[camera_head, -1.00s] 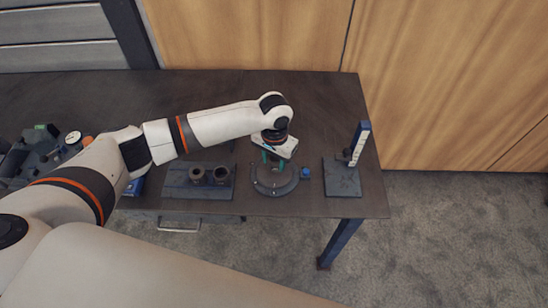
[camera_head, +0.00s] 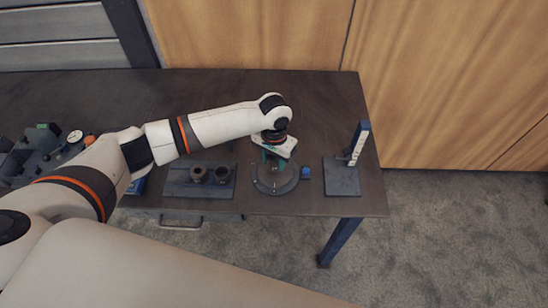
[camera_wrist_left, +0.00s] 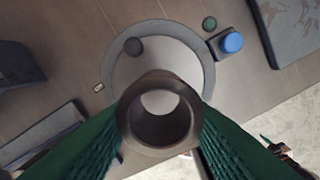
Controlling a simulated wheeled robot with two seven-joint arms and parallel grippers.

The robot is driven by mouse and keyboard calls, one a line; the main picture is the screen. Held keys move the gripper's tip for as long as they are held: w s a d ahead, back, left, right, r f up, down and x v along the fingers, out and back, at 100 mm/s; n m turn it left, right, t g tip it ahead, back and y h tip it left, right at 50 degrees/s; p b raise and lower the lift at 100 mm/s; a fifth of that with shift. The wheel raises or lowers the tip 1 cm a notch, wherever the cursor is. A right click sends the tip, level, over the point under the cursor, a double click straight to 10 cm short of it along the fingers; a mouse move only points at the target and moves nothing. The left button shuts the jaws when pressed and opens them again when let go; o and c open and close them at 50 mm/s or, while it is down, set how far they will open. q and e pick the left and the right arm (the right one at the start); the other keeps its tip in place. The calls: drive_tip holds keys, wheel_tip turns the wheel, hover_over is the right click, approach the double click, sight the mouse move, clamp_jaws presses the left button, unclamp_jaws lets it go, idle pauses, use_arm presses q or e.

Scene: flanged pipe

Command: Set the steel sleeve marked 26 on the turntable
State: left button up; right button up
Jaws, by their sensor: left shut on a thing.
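My left gripper (camera_head: 274,158) hangs over the round grey turntable (camera_head: 275,182) in the head view. In the left wrist view its green fingers are shut on a dark steel sleeve (camera_wrist_left: 160,118), one on each side. I look down through the sleeve's bore onto the pale turntable plate (camera_wrist_left: 185,62). I cannot tell whether the sleeve touches the plate, and its mark cannot be read. The sleeve is hardly visible in the head view. My right gripper is not in view.
Two dark sleeves (camera_head: 210,174) stand on a flat base (camera_head: 180,188) left of the turntable. A blue button (camera_head: 305,172) sits just right of it, with an upright gauge stand (camera_head: 358,145) beyond. A dark round piece (camera_wrist_left: 133,46) shows over the turntable plate.

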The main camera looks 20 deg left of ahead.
use_arm(q)
drive_tip(key=shift+f+b, duration=0.45)
drive_tip(key=shift+f, duration=0.7)
drive_tip(key=shift+f, duration=0.5)
drive_tip(key=o, duration=1.7)
drive_tip(key=shift+c, duration=0.2)
drive_tip(key=shift+r, duration=0.1)
wheel_tip(320, 180, up, 7)
drive_tip(key=p, duration=0.8)
